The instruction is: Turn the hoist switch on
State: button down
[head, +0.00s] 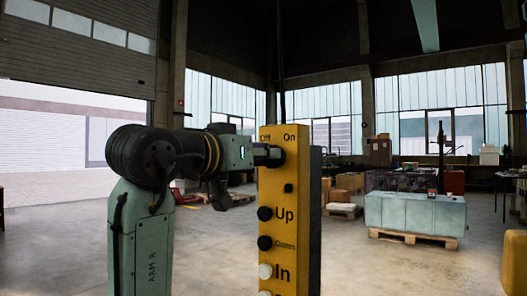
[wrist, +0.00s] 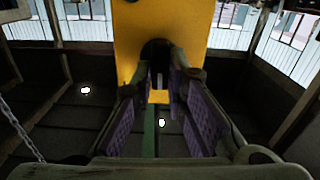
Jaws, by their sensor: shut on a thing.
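A yellow hoist pendant (head: 284,185) hangs upright from a dark cable in the head view, with "Off" and "On" printed at its top. Its yellow body also fills the top middle of the wrist view (wrist: 190,30). The dark hoist switch (wrist: 157,50) sits between my fingertips in the wrist view. My gripper (head: 270,154) reaches in from the left, just below the labels, and its fingers are shut on the switch. My fingers mostly hide the switch in the head view, so I cannot tell which way it points.
Below the switch are a black "Up" button (head: 265,213), a black "Down" button (head: 265,243) and a white "In" button (head: 265,271). A pale block on a pallet (head: 415,213) stands behind at the right. The floor (head: 390,270) between is clear.

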jog(key=m, duration=0.4)
jog(key=m+p, duration=0.1)
jog(key=m, duration=0.4)
jog(key=shift+s+d, duration=0.1)
jog(key=shift+d, duration=0.1)
jog(key=shift+m, duration=0.3)
jog(key=c, duration=1.6)
grip_release()
jog(key=shift+f, duration=0.1)
jog(key=v, duration=1.2)
